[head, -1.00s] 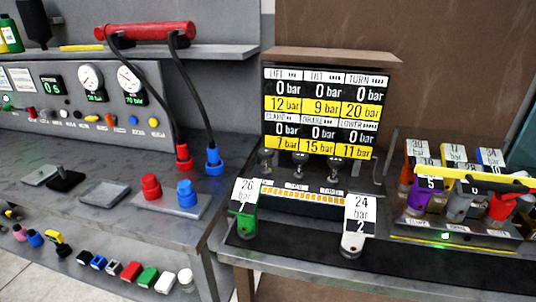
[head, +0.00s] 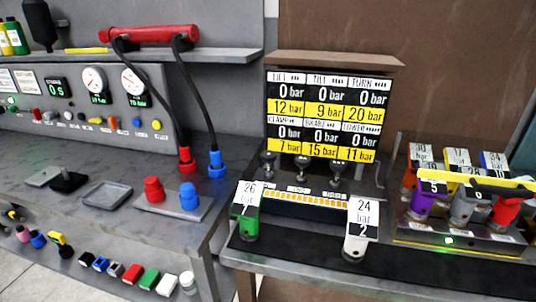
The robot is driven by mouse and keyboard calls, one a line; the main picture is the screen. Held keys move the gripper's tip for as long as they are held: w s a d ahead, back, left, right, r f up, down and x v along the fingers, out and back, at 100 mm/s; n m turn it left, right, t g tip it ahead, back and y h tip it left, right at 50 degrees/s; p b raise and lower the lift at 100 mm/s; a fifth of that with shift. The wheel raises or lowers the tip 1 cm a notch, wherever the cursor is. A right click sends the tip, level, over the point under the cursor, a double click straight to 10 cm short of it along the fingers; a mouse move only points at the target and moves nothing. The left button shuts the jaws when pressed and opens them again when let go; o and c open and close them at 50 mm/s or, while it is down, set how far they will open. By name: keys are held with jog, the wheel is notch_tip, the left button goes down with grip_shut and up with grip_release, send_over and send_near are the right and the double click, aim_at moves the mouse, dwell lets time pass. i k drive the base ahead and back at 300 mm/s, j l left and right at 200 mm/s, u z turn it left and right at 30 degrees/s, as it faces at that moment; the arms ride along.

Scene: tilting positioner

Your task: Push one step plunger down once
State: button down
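Three metal knob-topped plungers stand in a row below the pressure board: a left one (head: 268,158), a middle one (head: 302,162) and a right one (head: 338,167). I cannot read clear labels for them. The pressure board (head: 322,118) shows 0 bar in all its black fields, with yellow fields of 12, 9, 20, 7, 15 and 11 bar. Below the plungers is a strip of small orange segments (head: 305,201). My gripper is not in view, and nothing touches the plungers.
A green piece tagged 26 bar (head: 249,227) and a white piece tagged 24 bar (head: 355,245) stand in front. A rack (head: 440,243) of tagged coloured pieces with a yellow bar (head: 475,180) is at right. Red and blue hose couplings (head: 186,160) are at left.

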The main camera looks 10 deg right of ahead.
aim_at(269, 156)
jog(key=u, duration=1.25)
jog(key=i+l, duration=0.15)
jog(key=l, duration=0.2)
jog(key=i+l, duration=0.1)
jog(key=l, duration=0.25)
jog(key=i+l, duration=0.15)
jog(key=l, duration=0.15)
jog(key=i+l, duration=0.1)
jog(key=l, duration=0.25)
